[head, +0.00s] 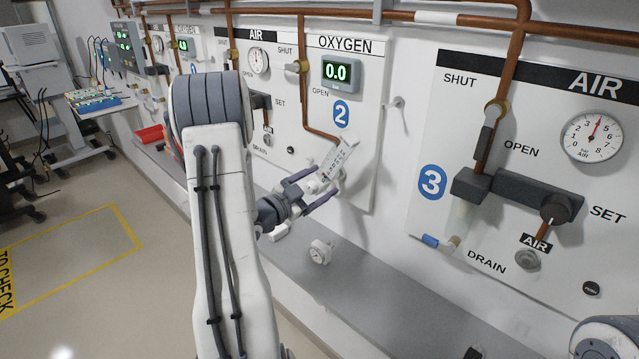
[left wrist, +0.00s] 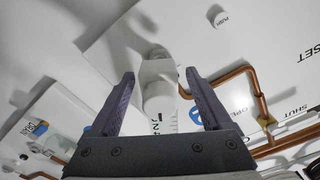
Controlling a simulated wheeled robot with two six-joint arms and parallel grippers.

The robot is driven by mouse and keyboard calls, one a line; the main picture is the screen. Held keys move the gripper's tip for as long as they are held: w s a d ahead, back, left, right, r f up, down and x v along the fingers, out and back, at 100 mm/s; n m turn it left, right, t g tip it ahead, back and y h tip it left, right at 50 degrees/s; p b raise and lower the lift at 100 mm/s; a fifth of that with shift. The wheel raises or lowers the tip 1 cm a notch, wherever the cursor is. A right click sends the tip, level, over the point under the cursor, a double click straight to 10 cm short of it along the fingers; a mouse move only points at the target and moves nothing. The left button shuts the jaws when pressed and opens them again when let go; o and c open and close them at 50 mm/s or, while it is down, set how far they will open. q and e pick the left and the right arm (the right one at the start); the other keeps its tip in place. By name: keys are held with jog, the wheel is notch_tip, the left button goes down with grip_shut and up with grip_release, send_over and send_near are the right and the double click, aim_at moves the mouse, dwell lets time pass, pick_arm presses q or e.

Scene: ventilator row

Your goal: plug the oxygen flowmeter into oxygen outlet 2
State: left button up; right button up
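The oxygen flowmeter (head: 338,158), a white tube with a printed scale, is at panel 2 below the blue "2" label (head: 341,113). It leans to the right in the head view. My left gripper (head: 318,190) is open, with its purple-grey fingers on either side of the flowmeter. In the left wrist view the flowmeter (left wrist: 160,100) stands between the fingers (left wrist: 160,98), with a gap on each side. The flowmeter and gripper hide oxygen outlet 2, so I cannot tell whether the plug is fully seated. My right gripper is not in view.
A grey ledge (head: 375,285) runs below the panels. A white round fitting (head: 320,251) and a small white piece (head: 278,232) are on it. A copper pipe (head: 304,95) runs down panel 2. The air unit of panel 3 (head: 515,190) juts out at the right.

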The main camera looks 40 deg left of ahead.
pick_arm(q)
jog(key=shift+s, duration=0.15)
jog(key=shift+s+a, duration=0.1)
jog(key=shift+s, duration=0.25)
jog(key=s+b, duration=0.2)
jog(key=s, duration=0.7)
jog(key=shift+s+a, duration=0.25)
jog(key=shift+a, duration=0.05)
